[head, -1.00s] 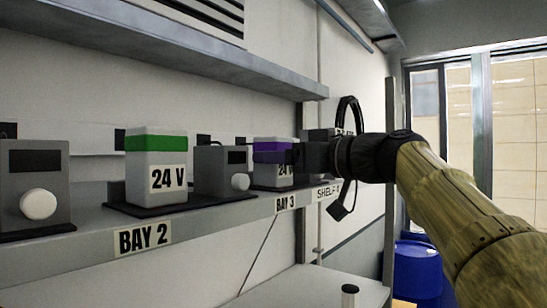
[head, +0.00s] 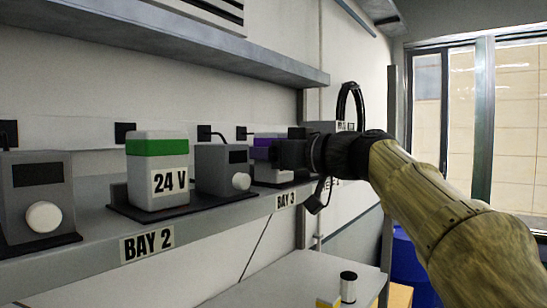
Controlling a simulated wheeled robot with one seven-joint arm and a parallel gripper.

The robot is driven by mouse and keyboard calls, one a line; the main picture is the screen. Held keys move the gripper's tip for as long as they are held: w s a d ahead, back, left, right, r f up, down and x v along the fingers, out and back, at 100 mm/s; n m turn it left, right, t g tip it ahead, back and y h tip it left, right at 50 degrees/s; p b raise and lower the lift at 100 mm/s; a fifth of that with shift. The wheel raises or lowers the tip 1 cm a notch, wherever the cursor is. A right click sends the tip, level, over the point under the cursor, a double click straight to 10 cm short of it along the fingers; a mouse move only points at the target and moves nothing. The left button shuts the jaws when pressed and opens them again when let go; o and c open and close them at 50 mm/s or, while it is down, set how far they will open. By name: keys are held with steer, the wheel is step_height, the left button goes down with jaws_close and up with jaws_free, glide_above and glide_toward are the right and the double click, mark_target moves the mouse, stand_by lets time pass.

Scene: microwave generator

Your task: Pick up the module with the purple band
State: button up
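The module with the purple band (head: 265,143) is at bay 3, at the far end of the shelf. Its purple band and part of its pale body show in the head view; its right side is hidden. My gripper (head: 283,153) is at the module's right side, level with the band and overlapping it in the picture. The fingers are dark and small here, so I cannot tell whether they are closed on the module or whether its underside touches the shelf.
A module with a green band (head: 157,172) marked 24 V stands at bay 2. Grey units with white knobs (head: 222,169) stand beside the bays. An upper shelf (head: 170,48) runs overhead. A lower table (head: 285,280) holds a spool (head: 348,288).

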steer(key=c, duration=0.7)
steer(key=shift+r, duration=0.15)
steer(key=shift+c, duration=0.2)
step_height(320, 180, up, 10)
steer(key=shift+f+p, duration=0.1)
steer(key=shift+p, duration=1.1)
steer(key=shift+w+d, duration=0.1)
